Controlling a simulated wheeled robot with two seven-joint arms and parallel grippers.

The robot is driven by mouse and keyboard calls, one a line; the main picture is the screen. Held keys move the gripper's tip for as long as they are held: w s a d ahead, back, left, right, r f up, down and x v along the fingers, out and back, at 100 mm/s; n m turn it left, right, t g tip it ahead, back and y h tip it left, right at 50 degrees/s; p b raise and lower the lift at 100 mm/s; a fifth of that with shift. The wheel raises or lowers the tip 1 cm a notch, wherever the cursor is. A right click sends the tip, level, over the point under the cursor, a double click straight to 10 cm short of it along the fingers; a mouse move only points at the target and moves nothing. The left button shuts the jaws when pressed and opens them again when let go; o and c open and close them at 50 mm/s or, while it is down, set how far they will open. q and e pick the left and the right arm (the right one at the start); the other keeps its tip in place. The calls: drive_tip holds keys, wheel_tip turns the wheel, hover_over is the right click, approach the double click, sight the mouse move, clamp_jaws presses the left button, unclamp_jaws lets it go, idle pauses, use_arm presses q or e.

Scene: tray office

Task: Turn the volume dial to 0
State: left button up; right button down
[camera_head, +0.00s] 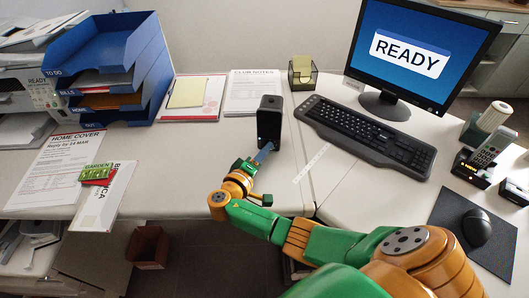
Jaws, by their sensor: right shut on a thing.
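A small black upright box (270,104), which looks like a speaker, stands on the desk left of the keyboard. My right gripper (263,152) is against the lower front of this box, reaching up from below. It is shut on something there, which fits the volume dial. The dial is hidden by the gripper, so its setting and marks cannot be read. My left gripper is not in view.
A black keyboard (370,132) and a monitor (412,55) reading READY stand to the right. A yellow note holder (301,78) is behind the box. Papers (251,95) and a blue tray stack (146,52) are to the left. The desk just left of the box is clear.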

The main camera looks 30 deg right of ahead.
drive_tip(key=c, duration=0.7)
unclamp_jaws()
